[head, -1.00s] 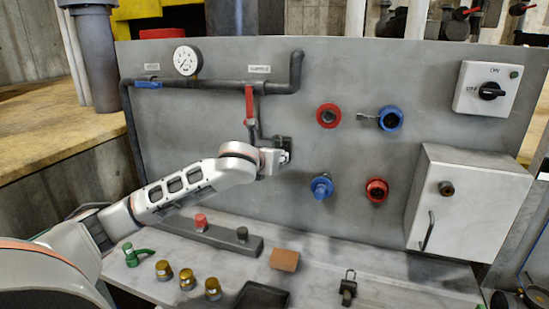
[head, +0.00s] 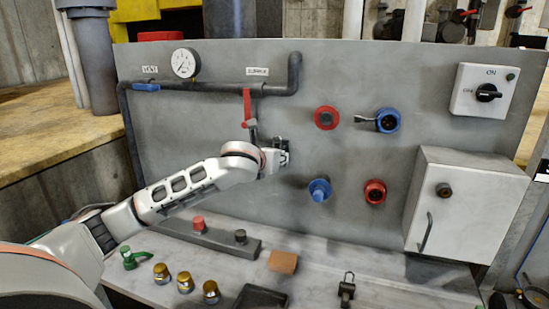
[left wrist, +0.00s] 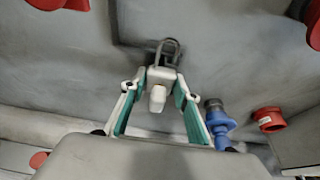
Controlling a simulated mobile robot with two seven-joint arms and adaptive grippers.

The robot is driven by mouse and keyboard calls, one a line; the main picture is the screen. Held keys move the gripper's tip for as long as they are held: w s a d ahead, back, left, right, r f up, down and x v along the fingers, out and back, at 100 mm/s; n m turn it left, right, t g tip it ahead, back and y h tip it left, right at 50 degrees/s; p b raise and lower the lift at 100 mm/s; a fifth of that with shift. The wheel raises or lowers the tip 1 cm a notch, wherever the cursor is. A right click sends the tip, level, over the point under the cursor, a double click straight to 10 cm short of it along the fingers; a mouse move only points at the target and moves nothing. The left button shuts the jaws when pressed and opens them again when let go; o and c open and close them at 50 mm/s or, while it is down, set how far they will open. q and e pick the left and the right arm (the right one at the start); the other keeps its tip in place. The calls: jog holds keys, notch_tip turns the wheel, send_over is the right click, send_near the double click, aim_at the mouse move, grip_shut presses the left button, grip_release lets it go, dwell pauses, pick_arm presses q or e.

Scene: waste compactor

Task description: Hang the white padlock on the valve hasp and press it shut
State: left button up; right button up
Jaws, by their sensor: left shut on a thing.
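The white padlock (left wrist: 161,76) is between the green-padded fingers of my left gripper (left wrist: 160,90), its shackle (left wrist: 170,48) pointing up the picture. My left gripper is shut on it. The dark valve hasp shows right at the shackle, against the grey panel; I cannot tell whether the shackle passes through it. In the head view my left gripper (head: 284,156) is at the panel, below the red valve handle (head: 247,106), and the padlock is mostly hidden. My right gripper is not in view.
Red and blue sockets (head: 375,191) sit on the panel to the right of my gripper. A white cabinet (head: 465,205) stands farther right.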

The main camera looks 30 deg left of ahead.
pick_arm(q)
jog(key=shift+w+a, duration=0.15)
jog(key=shift+w, duration=0.6)
jog(key=shift+f, duration=0.2)
dwell(0.6)
jog(key=o, duration=1.1)
jog(key=shift+c, duration=0.2)
jog(key=shift+c, duration=0.4)
jog(key=v, duration=0.7)
